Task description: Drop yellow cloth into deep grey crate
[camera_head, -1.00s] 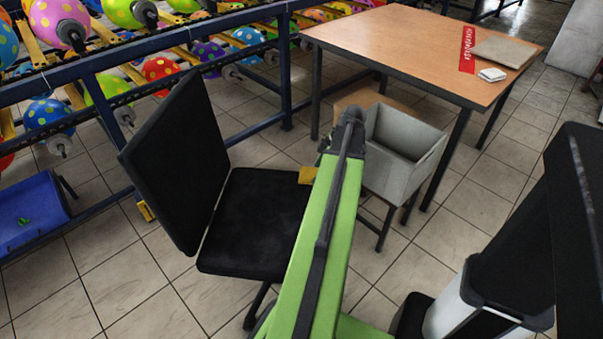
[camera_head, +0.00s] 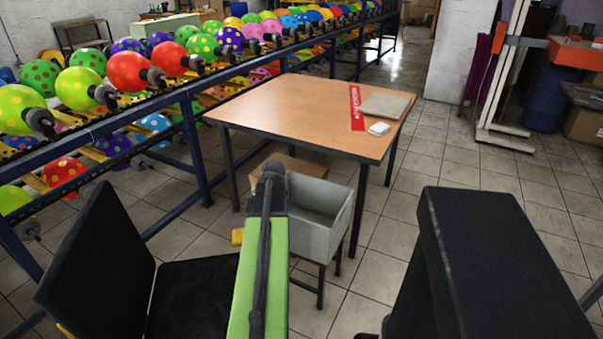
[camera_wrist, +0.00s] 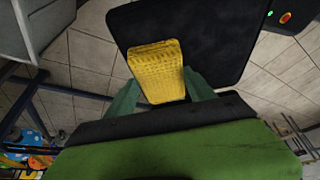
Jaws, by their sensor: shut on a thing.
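The yellow cloth (camera_wrist: 156,70) is held between the two fingers of my gripper (camera_wrist: 160,98) in the wrist view, with the black chair seat (camera_wrist: 205,30) below it. In the head view only a small piece of the cloth (camera_head: 238,237) shows, just left of my green arm; the fingers are hidden there behind the arm. The deep grey crate (camera_head: 322,232) stands on a small stand beside the table, just right of my arm's end. A grey wall of what looks like the crate (camera_wrist: 45,22) shows at the upper left in the wrist view. The cloth is outside the crate.
The black chair (camera_head: 100,270) is at the left. A balloon rack (camera_head: 200,85) runs along the left.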

